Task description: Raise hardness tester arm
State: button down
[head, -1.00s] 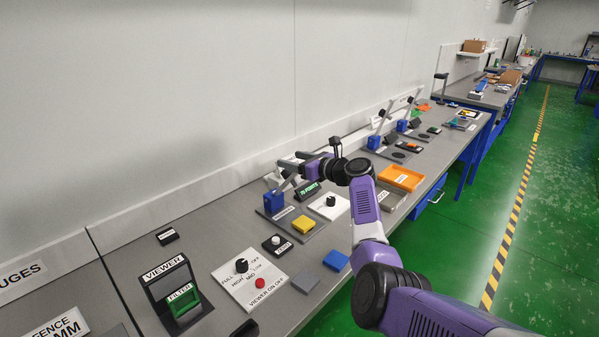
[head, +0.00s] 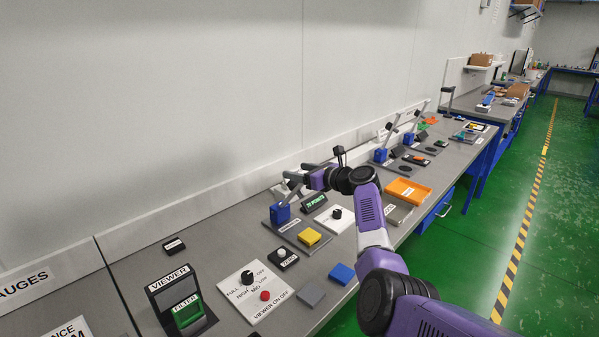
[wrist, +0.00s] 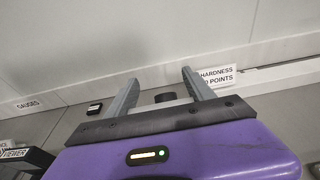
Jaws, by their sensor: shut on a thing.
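The hardness tester has a blue block (head: 280,213) on a grey base plate with a yellow pad (head: 309,236). Its light grey arm (head: 293,194) slopes up from the block to my gripper. My gripper (head: 289,181) is shut on the tester arm, above and slightly right of the block. In the wrist view my gripper (wrist: 161,86) shows two grey fingers with a dark round knob (wrist: 165,97) between them. The fingers and my purple wrist hide much of the tester arm there.
A green-lit display (head: 314,203) and a white panel with a black knob (head: 335,217) stand to the right. The viewer (head: 177,297) and its control panel (head: 253,290) are nearer. An orange tray (head: 408,191) lies beyond my arm. The wall runs close behind.

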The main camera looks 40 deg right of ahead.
jog(key=shift+a+f, duration=0.2)
jog(key=shift+f, duration=0.45)
jog(key=c, duration=0.5)
grip_release()
jog(key=shift+o, duration=0.7)
jog(key=shift+w+d, duration=0.1)
jog(key=shift+r, duration=0.35)
jog(key=v, duration=0.7)
jog(key=shift+s, duration=0.45)
